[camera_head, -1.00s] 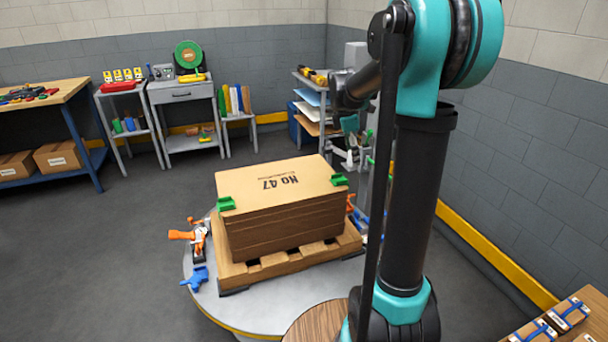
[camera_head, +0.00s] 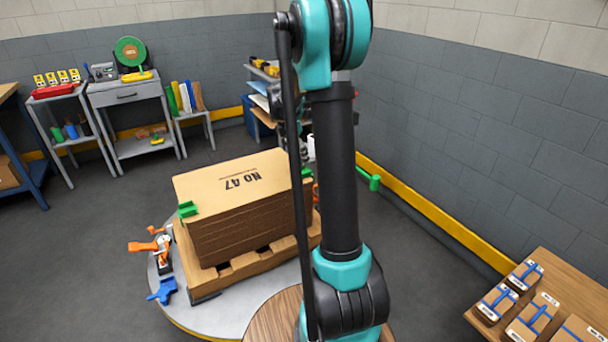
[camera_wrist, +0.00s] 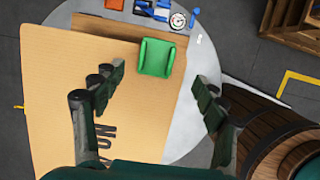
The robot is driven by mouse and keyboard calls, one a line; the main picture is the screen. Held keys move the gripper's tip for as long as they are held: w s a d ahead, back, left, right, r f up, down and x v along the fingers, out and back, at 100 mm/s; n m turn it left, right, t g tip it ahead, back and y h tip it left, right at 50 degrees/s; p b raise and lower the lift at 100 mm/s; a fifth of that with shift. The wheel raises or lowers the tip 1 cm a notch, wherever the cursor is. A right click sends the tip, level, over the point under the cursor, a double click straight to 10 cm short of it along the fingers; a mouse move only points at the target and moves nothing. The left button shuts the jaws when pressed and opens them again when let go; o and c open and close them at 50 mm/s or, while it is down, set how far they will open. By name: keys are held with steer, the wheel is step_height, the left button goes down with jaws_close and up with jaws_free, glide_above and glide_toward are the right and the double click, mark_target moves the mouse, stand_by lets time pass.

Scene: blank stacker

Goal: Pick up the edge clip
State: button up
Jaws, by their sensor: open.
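Two green edge clips sit on the corners of a cardboard stack marked "No 47" (camera_head: 225,182). One clip (camera_head: 187,209) is at its front left corner and the other (camera_head: 306,172) at its right, partly behind my arm. In the wrist view one green clip (camera_wrist: 157,57) sits on the edge of the stack's top sheet. My gripper (camera_wrist: 158,80) is open above the stack, its fingers to either side of and short of that clip, with nothing held. In the head view my gripper is mostly hidden behind my arm.
The stack rests on a wooden pallet (camera_head: 262,262) on a round grey table (camera_head: 225,312). Orange (camera_head: 146,246) and blue (camera_head: 162,291) tools lie at its left. A wooden table (camera_head: 480,318) with strapped boxes is at the right. Shelves stand along the back wall.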

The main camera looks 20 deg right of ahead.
mark_target(302, 168)
steer(key=shift+w+x, duration=0.2)
steer(key=shift+x, duration=3.45)
steer(key=shift+a, duration=0.2)
steer(key=c, duration=1.1)
